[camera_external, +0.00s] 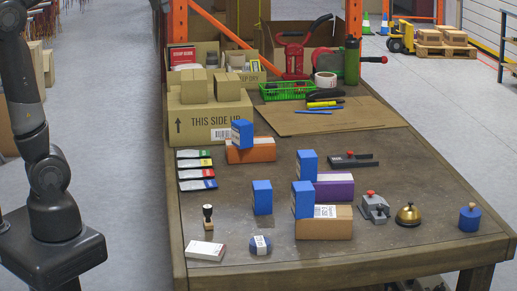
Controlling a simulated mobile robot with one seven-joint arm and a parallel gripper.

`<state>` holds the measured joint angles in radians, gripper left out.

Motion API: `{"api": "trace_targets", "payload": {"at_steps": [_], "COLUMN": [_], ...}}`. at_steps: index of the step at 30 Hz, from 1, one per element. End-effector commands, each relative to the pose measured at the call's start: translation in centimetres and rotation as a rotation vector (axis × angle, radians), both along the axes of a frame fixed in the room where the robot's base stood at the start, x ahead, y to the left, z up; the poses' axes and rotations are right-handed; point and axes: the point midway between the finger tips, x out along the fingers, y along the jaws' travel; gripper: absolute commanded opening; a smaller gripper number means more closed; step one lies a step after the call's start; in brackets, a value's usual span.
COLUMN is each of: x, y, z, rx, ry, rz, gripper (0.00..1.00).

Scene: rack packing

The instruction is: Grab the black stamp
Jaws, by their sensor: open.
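A small upright stamp (208,216) with a dark handle and a paler base stands at the near left of the table (330,256), close to its left edge. It is small in the picture, so its details are hard to tell. Nothing touches it. My arm rises from its dark base at the left of the picture, beside the table, and leaves the frame at the top left. My gripper is outside the picture.
Cartons (200,122) and a green basket (287,91) fill the back.

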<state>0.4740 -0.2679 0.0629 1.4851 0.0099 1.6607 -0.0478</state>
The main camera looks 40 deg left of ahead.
Motion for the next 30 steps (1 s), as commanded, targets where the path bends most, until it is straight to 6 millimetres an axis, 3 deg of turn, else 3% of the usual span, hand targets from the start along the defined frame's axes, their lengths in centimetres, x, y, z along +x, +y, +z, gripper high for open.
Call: {"api": "trace_targets", "payload": {"at_steps": [1,3,16,26,30], "x": [0.4,0.7,0.7,0.5,0.5], "y": [-1.8,-3.7,-12.4,-12.1,-12.1], "z": [-0.2,-0.3,-1.3,-7.5,-12.0], "rx": [0.01,0.021,0.085,0.085,0.086], "ry": [0.02,0.04,0.119,0.121,0.124], "rz": [-0.039,-0.076,-0.231,-0.229,-0.228], "gripper": [0.51,0.51,0.51,0.51,0.51]}}
